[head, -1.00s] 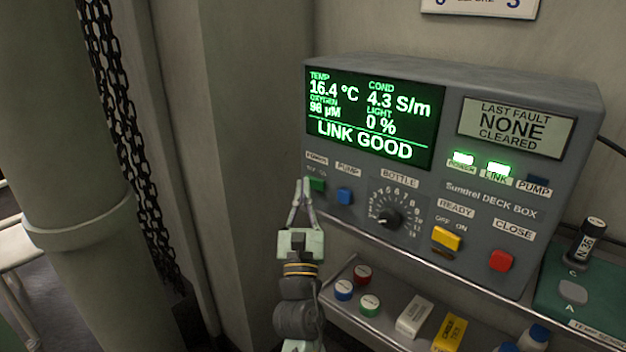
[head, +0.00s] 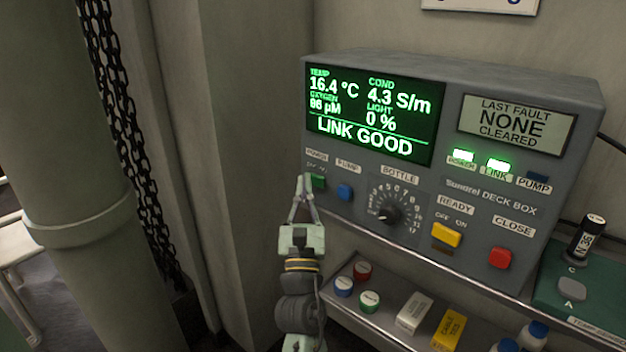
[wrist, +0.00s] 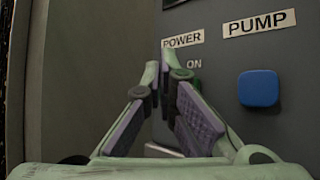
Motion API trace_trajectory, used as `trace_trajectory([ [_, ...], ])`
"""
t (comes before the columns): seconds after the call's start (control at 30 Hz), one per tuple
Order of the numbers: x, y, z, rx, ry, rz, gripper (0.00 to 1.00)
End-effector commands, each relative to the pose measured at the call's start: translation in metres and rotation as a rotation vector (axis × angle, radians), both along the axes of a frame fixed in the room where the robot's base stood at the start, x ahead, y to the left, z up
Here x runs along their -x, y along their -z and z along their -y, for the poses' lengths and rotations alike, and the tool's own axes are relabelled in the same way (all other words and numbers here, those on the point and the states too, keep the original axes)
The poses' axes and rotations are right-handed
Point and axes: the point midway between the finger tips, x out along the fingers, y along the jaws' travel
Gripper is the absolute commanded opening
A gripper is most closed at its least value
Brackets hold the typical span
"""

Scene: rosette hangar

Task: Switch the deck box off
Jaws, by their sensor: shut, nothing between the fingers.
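The grey deck box (head: 480,88) stands against the wall, its screen (head: 373,115) reading LINK GOOD. The green POWER switch (head: 318,181) is at the lower left of its front. The POWER and LINK lamps glow green. My gripper (head: 304,180) is shut and empty, its tips beside or in front of the left part of the green switch. In the wrist view my gripper (wrist: 168,75) covers most of the switch below the POWER label (wrist: 183,39). ON shows next to the tips; whether they touch the switch I cannot tell.
A blue PUMP button (head: 344,193) sits just right of the switch; it also shows in the wrist view (wrist: 258,88). A bottle dial (head: 389,213), yellow switch (head: 446,235) and red button (head: 500,258) are further right. A shelf (head: 385,306) with small items lies below.

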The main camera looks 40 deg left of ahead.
Motion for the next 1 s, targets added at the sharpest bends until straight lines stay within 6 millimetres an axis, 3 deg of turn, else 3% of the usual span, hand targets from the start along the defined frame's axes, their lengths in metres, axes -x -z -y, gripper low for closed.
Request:
trace_trajectory([
  [1.0, -0.0085, 0.0001, -0.0005, 0.000, 0.000, 0.000, 0.00],
])
